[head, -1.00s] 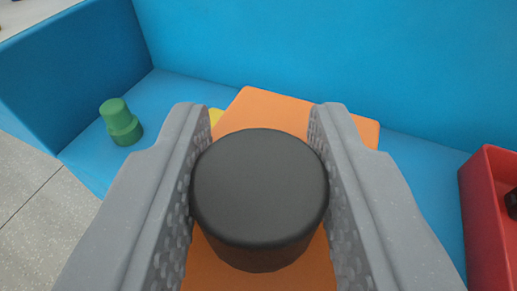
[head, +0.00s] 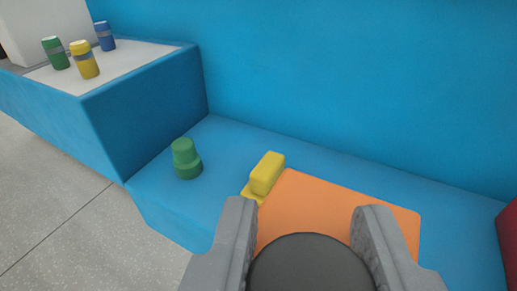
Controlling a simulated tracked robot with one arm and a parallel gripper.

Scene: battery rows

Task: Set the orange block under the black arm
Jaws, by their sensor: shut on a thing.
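The orange block (head: 335,205) is a flat-topped piece below my gripper, with a round black knob (head: 312,268) over it. My gripper (head: 305,228) is shut on this knob, with one grey finger on each side. The knob's lower part and the near part of the block fall outside the picture. I cannot tell whether the block touches the blue surface under it. No black arm is visible in this view.
A yellow stepped block (head: 266,175) is close to the orange block's left edge. A green stepped peg (head: 186,160) stands on the blue ledge (head: 225,145). Green (head: 56,54), yellow (head: 85,61) and blue (head: 104,37) cylinders stand on a raised counter. A red container (head: 510,245) is at right.

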